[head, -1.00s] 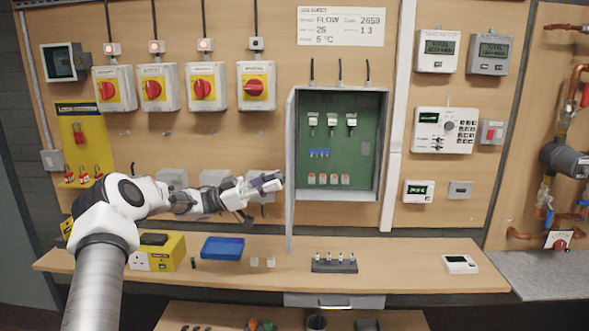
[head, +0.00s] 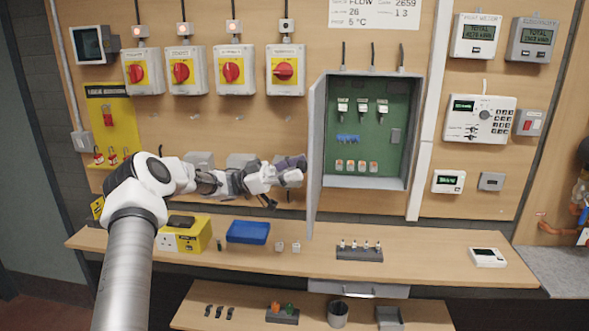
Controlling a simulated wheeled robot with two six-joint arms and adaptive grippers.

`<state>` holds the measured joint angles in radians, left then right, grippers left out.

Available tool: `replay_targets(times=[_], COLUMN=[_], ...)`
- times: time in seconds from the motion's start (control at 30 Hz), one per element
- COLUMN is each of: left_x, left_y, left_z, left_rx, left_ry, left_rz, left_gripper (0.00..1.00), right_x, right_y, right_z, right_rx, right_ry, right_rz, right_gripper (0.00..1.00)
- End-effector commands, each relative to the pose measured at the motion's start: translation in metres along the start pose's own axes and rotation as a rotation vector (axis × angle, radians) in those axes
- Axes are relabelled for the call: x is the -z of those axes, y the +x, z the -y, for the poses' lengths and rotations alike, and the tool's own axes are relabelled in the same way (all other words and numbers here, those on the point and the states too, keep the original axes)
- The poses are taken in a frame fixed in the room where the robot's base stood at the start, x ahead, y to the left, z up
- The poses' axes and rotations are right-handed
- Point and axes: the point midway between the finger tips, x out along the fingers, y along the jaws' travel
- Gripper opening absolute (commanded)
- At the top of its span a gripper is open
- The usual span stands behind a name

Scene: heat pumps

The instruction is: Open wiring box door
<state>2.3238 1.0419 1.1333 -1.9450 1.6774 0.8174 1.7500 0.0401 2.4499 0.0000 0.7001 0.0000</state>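The wiring box (head: 366,183) is a grey wall-mounted enclosure with a green back plate, holding white switches and a blue terminal block. Its door (head: 315,160) is hinged on the left and stands swung outward, seen nearly edge-on, so the inside is exposed. My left gripper (head: 298,167) is just left of the door, at about the height of the box's lower part. I cannot tell whether it touches the door. Its fingers are small and dark here, and their opening is unclear. My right gripper is not in view.
A wooden shelf (head: 420,262) runs below the box, with a blue tray (head: 248,232), a yellow socket box (head: 187,235) and a dark rack (head: 359,254). Red rotary isolators (head: 285,70) line the wall at upper left. A lower shelf (head: 250,323) holds small parts.

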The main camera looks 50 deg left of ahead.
Motion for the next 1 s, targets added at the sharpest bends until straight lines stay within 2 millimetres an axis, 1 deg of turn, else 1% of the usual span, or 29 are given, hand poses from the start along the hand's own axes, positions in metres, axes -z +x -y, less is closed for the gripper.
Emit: replay_targets(times=[0.13,0.23,0.5,0.6,0.73,1.0], left_x=[-0.001,-0.001,-0.002,-0.002,-0.001,-0.001], left_y=[-0.006,-0.021,-0.09,-0.108,-0.119,-0.12], left_z=[0.0,0.001,0.0,0.001,0.001,0.0], left_rx=[0.001,0.003,0.002,0.003,0.0,-0.001], left_ry=[-0.001,0.001,0.0,-0.002,-0.001,0.0], left_rz=[0.0,0.0,0.006,0.005,0.002,0.0], left_gripper=[0.56,0.56,0.56,0.56,0.56,0.56], right_x=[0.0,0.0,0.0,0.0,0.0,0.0], right_y=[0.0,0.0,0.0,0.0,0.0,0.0], right_z=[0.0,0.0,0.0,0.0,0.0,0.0], right_rx=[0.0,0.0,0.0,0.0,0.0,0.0], right_ry=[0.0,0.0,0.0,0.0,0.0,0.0], right_rz=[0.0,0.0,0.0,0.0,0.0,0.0], right_gripper=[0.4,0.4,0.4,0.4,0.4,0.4])
